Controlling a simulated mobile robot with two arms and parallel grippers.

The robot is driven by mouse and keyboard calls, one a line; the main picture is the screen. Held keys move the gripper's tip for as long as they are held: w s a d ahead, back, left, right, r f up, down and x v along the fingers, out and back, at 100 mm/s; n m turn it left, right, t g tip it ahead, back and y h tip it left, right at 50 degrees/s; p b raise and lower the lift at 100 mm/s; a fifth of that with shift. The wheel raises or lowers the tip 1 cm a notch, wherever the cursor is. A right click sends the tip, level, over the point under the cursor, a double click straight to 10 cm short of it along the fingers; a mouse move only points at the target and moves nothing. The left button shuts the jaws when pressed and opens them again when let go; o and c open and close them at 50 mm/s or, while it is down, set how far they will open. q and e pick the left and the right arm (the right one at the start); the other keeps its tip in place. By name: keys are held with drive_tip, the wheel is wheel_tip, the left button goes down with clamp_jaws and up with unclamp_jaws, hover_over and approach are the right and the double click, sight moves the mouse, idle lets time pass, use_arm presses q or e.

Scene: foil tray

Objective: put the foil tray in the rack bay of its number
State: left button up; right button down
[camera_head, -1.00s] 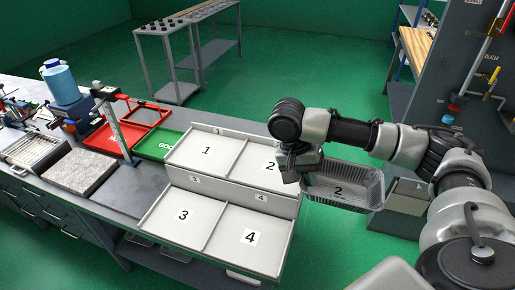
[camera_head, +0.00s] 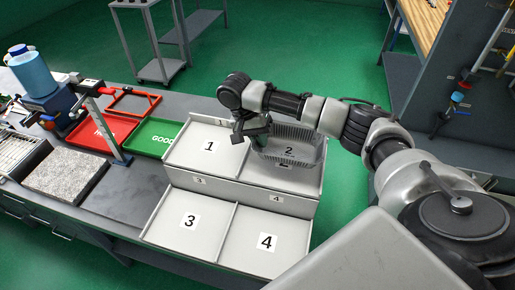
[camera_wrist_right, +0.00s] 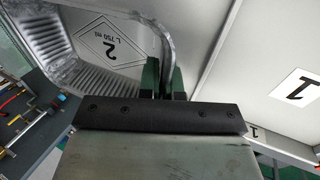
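The foil tray (camera_head: 306,153) is silver with ribbed walls and a label with a 2. My right gripper (camera_head: 254,138) is shut on its left rim. In the right wrist view the green fingers (camera_wrist_right: 164,80) pinch the wall of the tray (camera_wrist_right: 50,40), whose label reads "2 L 750 ml". The tray is over the rear right bay, bay 2 (camera_head: 300,187), and partly hides that bay's number. I cannot tell whether it touches the bay floor. The grey rack also has bay 1 (camera_head: 205,163), bay 3 (camera_head: 175,215) and bay 4 (camera_head: 250,222). My left gripper is out of view.
Bays 1, 3 and 4 are empty. A green tray (camera_head: 152,140), a red tray (camera_head: 100,135), a grey stone slab (camera_head: 65,176) and a blue bottle (camera_head: 32,72) are on the bench to the left. A shelf unit (camera_head: 415,75) stands at the right.

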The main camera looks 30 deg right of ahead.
sight(258, 157)
drive_tip(key=shift+w+a+f, duration=0.1)
drive_tip(key=shift+w+f, duration=0.1)
drive_tip(key=shift+w, duration=0.25)
drive_tip(key=shift+s+f, duration=0.1)
drive_tip(key=shift+f, duration=0.25)
wheel_tip(258, 157, down, 3)
drive_tip(key=shift+f+p, duration=0.1)
drive_tip(key=shift+p, duration=0.55)
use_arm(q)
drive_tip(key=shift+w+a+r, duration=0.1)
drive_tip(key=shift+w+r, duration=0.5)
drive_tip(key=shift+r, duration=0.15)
use_arm(e)
drive_tip(key=shift+f, duration=0.1)
drive_tip(key=c, duration=1.3)
unclamp_jaws()
drive_tip(key=shift+f, duration=0.1)
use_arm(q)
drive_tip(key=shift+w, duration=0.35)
